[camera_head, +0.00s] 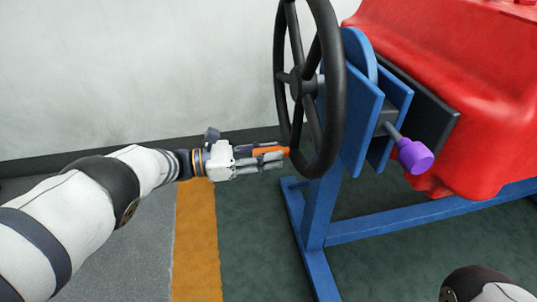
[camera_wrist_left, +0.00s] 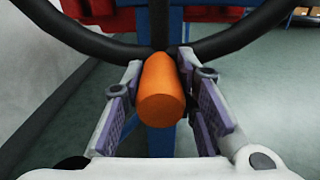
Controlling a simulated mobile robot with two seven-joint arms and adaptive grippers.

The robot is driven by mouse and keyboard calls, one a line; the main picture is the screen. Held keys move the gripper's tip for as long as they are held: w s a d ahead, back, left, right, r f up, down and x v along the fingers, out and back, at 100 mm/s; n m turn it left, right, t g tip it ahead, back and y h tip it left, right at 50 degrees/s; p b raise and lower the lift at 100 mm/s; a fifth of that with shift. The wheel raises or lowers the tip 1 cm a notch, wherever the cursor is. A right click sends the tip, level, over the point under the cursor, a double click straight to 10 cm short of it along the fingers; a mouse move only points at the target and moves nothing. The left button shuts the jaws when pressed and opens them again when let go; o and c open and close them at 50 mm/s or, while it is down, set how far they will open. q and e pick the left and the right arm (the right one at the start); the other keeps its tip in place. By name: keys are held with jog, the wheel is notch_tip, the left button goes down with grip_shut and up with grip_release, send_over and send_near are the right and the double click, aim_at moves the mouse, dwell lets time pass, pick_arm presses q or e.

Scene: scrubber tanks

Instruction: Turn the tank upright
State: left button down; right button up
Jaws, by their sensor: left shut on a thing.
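The red tank (camera_head: 480,110) is at the right of the head view, mounted on a blue stand (camera_head: 400,222); its far right side is cut off, so I cannot tell its full tilt. A black handwheel (camera_head: 340,100) is upright on the stand's left side. An orange handle (camera_head: 286,151) sticks out from the wheel's lower rim, towards my left gripper (camera_head: 280,158). In the left wrist view the handle (camera_wrist_left: 162,90) lies between my two purple-padded fingers, which are shut on it. A purple knob (camera_head: 415,156) on a grey rod sticks out of the blue bracket. My right gripper is out of view.
A pale wall (camera_head: 130,60) is behind on the left. An orange floor stripe (camera_head: 196,240) runs between grey floor and dark green floor (camera_head: 250,245). The stand's blue feet lie on the green floor. Part of my right arm shows at the lower right.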

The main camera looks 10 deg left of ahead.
pick_arm(q)
jog(key=shift+w+a+r, duration=0.1)
jog(key=shift+w+r, duration=0.1)
jog(key=shift+w, duration=0.05)
jog(key=c, duration=1.5)
grip_release()
jog(key=shift+c, duration=0.2)
jog(key=shift+o, duration=1.3)
jog(key=shift+f, duration=0.1)
jog(key=shift+s, duration=0.1)
jog(key=v, duration=1.2)
